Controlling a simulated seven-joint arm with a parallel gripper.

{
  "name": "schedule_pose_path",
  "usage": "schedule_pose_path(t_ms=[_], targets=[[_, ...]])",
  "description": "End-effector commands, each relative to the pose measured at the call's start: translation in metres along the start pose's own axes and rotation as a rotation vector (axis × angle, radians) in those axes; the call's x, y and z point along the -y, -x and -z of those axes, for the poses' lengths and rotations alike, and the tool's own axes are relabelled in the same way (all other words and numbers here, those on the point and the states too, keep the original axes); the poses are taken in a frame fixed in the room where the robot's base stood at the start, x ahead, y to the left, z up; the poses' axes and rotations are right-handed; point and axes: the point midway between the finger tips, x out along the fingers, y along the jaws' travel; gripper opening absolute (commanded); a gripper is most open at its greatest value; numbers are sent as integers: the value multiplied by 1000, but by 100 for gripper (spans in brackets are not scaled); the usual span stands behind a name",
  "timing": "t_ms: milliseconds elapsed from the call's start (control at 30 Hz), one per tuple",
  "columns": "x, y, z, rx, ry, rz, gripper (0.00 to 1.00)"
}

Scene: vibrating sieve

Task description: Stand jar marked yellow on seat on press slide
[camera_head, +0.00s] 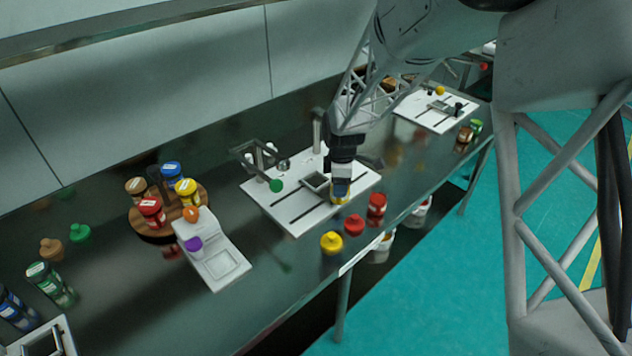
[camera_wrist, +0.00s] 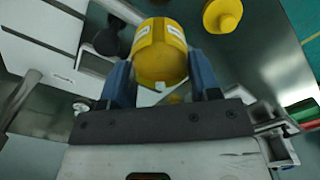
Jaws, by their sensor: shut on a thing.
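My gripper (camera_head: 341,180) is shut on a yellow jar (camera_head: 339,198), over the right part of the white press base (camera_head: 295,228). In the wrist view the jar (camera_wrist: 160,52), with a white label on its side, sits between my gripper's two blue fingers (camera_wrist: 162,78). The square dark-rimmed seat (camera_head: 316,181) on the press slide lies just left of my gripper, beside the long dark slots. It looks empty. Whether the jar touches the base cannot be told.
A yellow stopper (camera_head: 331,242), a red stopper (camera_head: 354,224) and a red jar (camera_head: 377,204) stand near the bench's front edge. A round wooden board (camera_head: 150,237) holds several jars at left. A metal frame (camera_head: 255,155) rises behind the base.

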Motion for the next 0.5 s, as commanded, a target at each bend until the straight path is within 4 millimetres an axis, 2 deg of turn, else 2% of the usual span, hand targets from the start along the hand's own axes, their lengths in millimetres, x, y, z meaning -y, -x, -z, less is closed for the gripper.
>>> schedule_pose_path(t_ms=[100, 200, 500], targets=[[5, -2, 18, 0, 71, 0, 33], [7, -4, 27, 0, 111, 0, 33], [9, -5, 34, 0, 144, 1, 33]])
